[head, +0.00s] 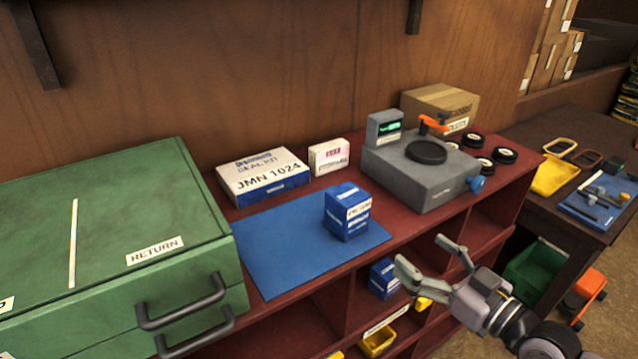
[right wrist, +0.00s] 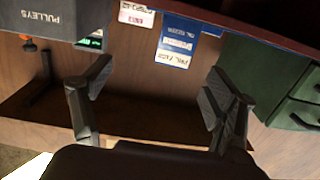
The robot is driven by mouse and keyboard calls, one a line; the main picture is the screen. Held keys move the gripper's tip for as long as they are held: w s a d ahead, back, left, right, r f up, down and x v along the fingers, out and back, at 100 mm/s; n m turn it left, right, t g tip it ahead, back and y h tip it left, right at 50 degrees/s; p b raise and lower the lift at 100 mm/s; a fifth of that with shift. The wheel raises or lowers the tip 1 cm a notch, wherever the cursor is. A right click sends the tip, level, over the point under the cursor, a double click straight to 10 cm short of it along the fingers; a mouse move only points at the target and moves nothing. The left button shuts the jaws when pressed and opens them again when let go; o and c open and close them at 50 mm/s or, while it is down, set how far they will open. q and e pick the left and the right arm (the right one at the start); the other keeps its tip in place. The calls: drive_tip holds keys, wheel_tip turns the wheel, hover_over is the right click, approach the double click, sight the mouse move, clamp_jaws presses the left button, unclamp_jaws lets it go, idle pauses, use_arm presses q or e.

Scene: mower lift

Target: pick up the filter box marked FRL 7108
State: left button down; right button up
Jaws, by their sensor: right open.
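A blue and white filter box (head: 348,212) stands upright on the blue mat (head: 290,240) on the red shelf top; its label is too small to read surely in the head view. In the right wrist view a blue box (right wrist: 178,45) with white labels, one looking like FRL 7108, shows beyond the fingers. My right gripper (head: 420,252) is open and empty, in front of the shelf, to the right of and nearer than the box, not touching it. My left gripper is not in view.
A second blue box (head: 384,279) sits in a shelf compartment below. A JMN 1024 box (head: 262,175), a small white box (head: 329,157) and a grey device (head: 422,178) stand on the top. A green RETURN cabinet (head: 110,240) is at left. The mat is otherwise clear.

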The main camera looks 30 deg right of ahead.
wheel_tip(320, 180, up, 3)
drive_tip(key=a+y, duration=0.1)
drive_tip(key=a, duration=0.2)
drive_tip(key=b, duration=0.5)
approach(350, 194)
drive_tip(key=shift+n, duration=0.3)
drive_tip(key=w, duration=0.3)
drive_tip(key=w+p, duration=0.1)
drive_tip(key=w, duration=0.1)
drive_tip(key=shift+w+a+f, duration=0.1)
drive_tip(key=shift+a+f, duration=0.25)
drive_tip(key=shift+a, duration=0.05)
drive_tip(key=w+p, duration=0.1)
drive_tip(key=w, duration=0.2)
drive_tip(key=w+p, duration=0.1)
drive_tip(key=shift+w+a+p, duration=0.35)
drive_tip(key=shift+w+a, duration=0.05)
drive_tip(key=shift+w+f, duration=0.15)
drive_tip(key=shift+w, duration=0.1)
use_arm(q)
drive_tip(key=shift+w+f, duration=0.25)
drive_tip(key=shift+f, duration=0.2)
use_arm(e)
drive_tip(key=shift+s, duration=0.1)
drive_tip(key=shift+c, duration=0.4)
